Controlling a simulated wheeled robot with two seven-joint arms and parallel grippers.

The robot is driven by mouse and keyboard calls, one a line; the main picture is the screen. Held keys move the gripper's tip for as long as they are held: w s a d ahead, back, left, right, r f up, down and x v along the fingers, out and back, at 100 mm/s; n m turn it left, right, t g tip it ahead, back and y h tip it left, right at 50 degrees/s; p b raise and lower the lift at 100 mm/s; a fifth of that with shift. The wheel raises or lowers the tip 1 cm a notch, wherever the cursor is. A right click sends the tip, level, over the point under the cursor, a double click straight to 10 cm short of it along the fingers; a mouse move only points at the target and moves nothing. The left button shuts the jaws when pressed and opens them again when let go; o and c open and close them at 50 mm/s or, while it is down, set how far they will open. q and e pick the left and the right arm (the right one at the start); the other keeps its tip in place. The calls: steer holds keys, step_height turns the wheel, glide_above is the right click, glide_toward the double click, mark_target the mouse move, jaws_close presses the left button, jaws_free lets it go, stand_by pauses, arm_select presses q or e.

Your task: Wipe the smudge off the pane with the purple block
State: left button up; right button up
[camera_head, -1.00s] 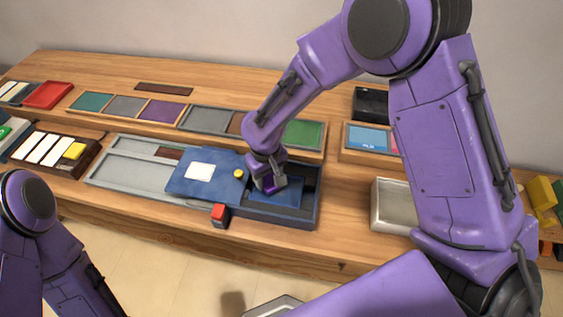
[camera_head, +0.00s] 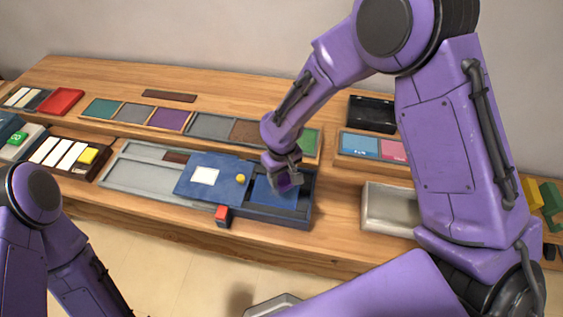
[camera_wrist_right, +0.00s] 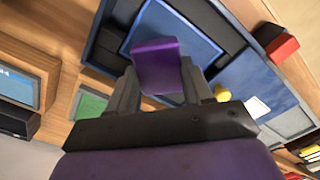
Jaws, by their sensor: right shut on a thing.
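The purple block (camera_wrist_right: 158,62) is between the fingers of my right gripper (camera_wrist_right: 158,82). In the head view my right gripper (camera_head: 286,180) is over the right part of the blue pane (camera_head: 268,193), partly covering it. The pane lies in a dark open-topped case (camera_head: 297,213). The pane also shows in the wrist view (camera_wrist_right: 190,20), behind the block. I cannot make out a smudge on it, and cannot tell whether the block touches it. My left gripper is out of view; only its arm shows at the lower left.
A blue sliding cover (camera_head: 222,188) with a white patch and a yellow knob (camera_head: 240,179) lies left of the pane. A red block (camera_head: 223,213) sits at the case's front edge. A metal tray (camera_head: 388,209) stands to the right, with bare wood between.

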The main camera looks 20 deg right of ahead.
steer(key=shift+r+p, duration=1.3)
steer(key=shift+r, duration=0.25)
steer(key=shift+f, duration=0.1)
